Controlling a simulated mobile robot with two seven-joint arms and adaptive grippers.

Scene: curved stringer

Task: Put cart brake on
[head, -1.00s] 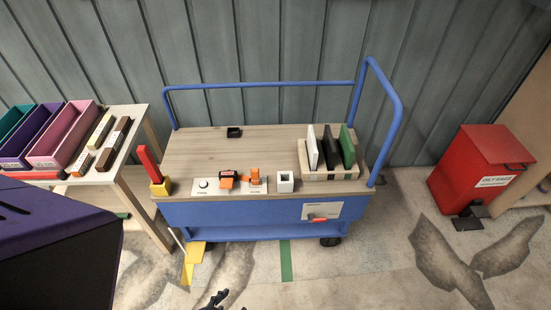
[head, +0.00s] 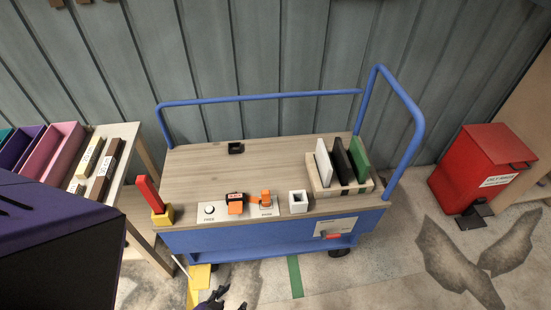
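The cart (head: 200,160) has a wooden deck, blue rails and a blue front skirt. A red lever (head: 148,194) on a yellow base (head: 163,216) stands at its front left corner, tilted to the left. A pale plate on the front skirt carries a red handle (head: 333,236). My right gripper is not in view.
On the deck are a labelled plate with orange parts (head: 235,208), a white square holder (head: 298,201) and a rack with upright panels (head: 344,189). A table with bins (head: 52,152) is at left. A red bin (head: 487,165) is at right. Floor between cart and red bin is clear.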

